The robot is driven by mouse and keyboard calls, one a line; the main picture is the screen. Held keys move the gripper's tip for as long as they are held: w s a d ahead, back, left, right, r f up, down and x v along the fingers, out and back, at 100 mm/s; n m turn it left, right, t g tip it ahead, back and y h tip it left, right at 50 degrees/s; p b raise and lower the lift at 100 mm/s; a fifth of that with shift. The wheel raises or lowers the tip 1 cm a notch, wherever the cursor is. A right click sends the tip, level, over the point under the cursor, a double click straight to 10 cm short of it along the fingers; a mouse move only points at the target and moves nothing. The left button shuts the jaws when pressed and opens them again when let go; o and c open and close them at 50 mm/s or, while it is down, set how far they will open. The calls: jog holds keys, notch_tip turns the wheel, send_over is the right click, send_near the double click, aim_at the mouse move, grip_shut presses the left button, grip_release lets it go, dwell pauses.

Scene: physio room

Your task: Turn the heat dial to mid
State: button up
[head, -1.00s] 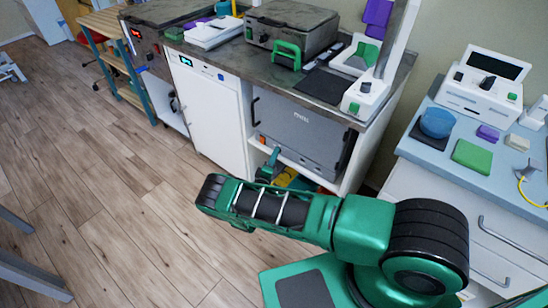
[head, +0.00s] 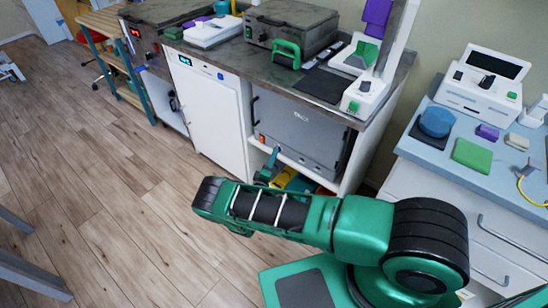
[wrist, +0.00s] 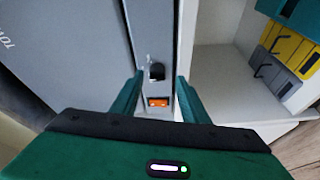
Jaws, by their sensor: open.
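The grey towel-warmer cabinet (head: 297,130) stands under the dark counter, and its front with partly visible lettering also shows in the wrist view (wrist: 75,50). A dark round dial (wrist: 157,71) sits on the cabinet's narrow control strip, with an orange switch (wrist: 158,102) nearer my gripper. My gripper (wrist: 158,97) is open and empty, its green fingers on either side of that strip, tips near the dial. I cannot tell whether they touch anything. The dial's pointer and setting cannot be read. In the head view my gripper (head: 270,165) is small, low before the cabinet.
A white shelf compartment (wrist: 215,75) with yellow and grey bins (wrist: 283,58) lies beside the cabinet. A white cabinet (head: 212,115) with a blue display stands left of it. A pale blue-topped cart (head: 408,148) stands at right.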

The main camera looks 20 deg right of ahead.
jog(key=v, duration=0.9)
